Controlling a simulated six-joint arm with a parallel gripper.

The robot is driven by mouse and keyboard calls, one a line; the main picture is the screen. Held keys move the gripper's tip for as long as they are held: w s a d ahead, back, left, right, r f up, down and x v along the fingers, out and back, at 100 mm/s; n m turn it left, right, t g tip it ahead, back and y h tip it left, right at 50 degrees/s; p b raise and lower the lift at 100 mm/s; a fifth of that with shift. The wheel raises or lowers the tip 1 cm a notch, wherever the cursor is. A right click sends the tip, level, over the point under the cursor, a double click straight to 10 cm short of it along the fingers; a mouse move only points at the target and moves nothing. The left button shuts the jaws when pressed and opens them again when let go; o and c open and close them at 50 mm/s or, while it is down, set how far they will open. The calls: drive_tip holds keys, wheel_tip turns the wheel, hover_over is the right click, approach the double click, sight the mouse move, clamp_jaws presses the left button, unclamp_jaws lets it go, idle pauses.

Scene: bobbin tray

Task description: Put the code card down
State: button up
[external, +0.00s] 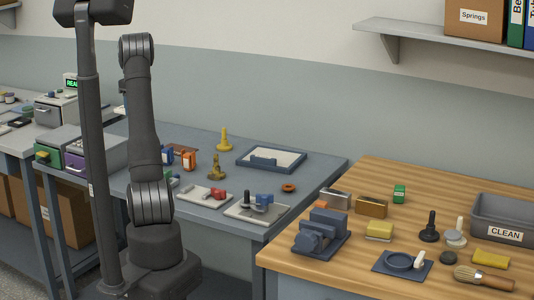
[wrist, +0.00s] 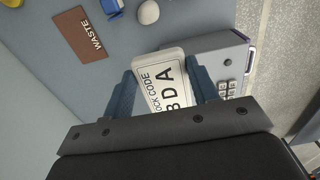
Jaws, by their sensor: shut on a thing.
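The code card (wrist: 166,88) is a white plate with black print reading "CODE" and "B D A"; part of the print is hidden. My gripper (wrist: 162,80) is shut on it, with one blue finger at each side of the card. In the wrist view, the card is over or beside a grey box with a keypad (wrist: 213,48); I cannot tell how high it is or whether it touches anything. In the external view my gripper and the card are not visible; my arm stands in front of the left part of the grey-blue bench.
A brown WASTE mat (wrist: 80,33) lies on the bench, with a whitish round thing (wrist: 148,12) nearby. A blue-rimmed tray (external: 271,158), a yellow piece (external: 224,140) and several small parts stand on the bench. A wooden table (external: 385,170) is at right with a CLEAN bin (external: 505,213).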

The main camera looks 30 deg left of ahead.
drive_tip(key=w+d+f+m, duration=0.4)
drive_tip(key=w+d+m, duration=0.15)
drive_tip(key=d, duration=0.65)
drive_tip(key=m, duration=1.3)
hover_over(251, 188)
drive_tip(key=shift+n, duration=0.25)
wheel_tip(251, 188, down, 14)
drive_tip(key=shift+d+r, duration=0.1)
drive_tip(key=shift+r, duration=0.05)
